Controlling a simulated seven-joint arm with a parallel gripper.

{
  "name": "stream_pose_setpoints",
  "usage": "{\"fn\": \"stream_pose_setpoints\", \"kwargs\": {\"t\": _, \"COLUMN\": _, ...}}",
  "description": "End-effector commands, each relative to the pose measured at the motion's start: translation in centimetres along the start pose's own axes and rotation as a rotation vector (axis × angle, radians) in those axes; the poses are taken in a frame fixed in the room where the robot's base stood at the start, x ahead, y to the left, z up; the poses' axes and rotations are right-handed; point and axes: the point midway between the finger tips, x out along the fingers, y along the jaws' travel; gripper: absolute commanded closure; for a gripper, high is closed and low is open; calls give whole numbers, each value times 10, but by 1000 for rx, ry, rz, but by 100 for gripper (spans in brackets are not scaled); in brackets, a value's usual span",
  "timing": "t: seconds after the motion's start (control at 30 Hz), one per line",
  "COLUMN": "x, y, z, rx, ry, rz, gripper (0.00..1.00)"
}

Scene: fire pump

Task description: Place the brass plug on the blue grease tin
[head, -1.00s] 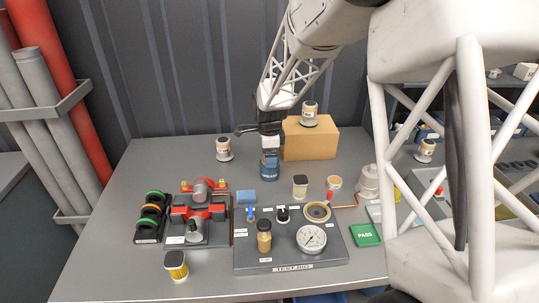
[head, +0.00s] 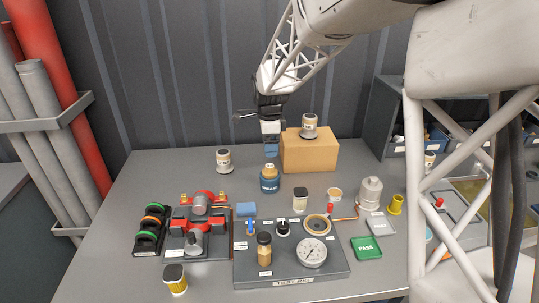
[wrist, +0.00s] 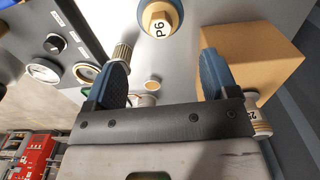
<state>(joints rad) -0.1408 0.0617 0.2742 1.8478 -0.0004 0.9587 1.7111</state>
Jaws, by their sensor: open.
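The blue grease tin (head: 269,185) stands upright on the bench, left of the cardboard box. The brass plug (head: 269,170) sits on top of the tin. In the wrist view the plug (wrist: 160,20) shows a hexagonal face marked P6, ringed by the blue tin (wrist: 178,33) beneath it, cut by the top edge. My gripper (head: 271,151) is above the plug, apart from it. In the wrist view my gripper (wrist: 160,68) has its two blue fingers spread wide, with nothing between them.
The cardboard box (head: 309,155) with a white canister (head: 309,127) on it stands close right of the tin. Another canister (head: 224,160) is to the left. The test rig (head: 290,272) and red valve assembly (head: 196,227) are nearer. Bench around the tin's left is clear.

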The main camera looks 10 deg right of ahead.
Motion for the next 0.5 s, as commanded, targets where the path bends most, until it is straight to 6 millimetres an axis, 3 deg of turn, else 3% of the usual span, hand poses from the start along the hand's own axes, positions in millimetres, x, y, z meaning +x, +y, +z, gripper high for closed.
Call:
{"fn": "stream_pose_setpoints", "kwargs": {"t": 0.2, "x": -24, "y": 0, "z": 0, "rx": 0, "ry": 0, "rz": -2, "gripper": 20}}
{"fn": "stream_pose_setpoints", "kwargs": {"t": 0.5, "x": -30, "y": 0, "z": 0, "rx": 0, "ry": 0, "rz": -1, "gripper": 20}}
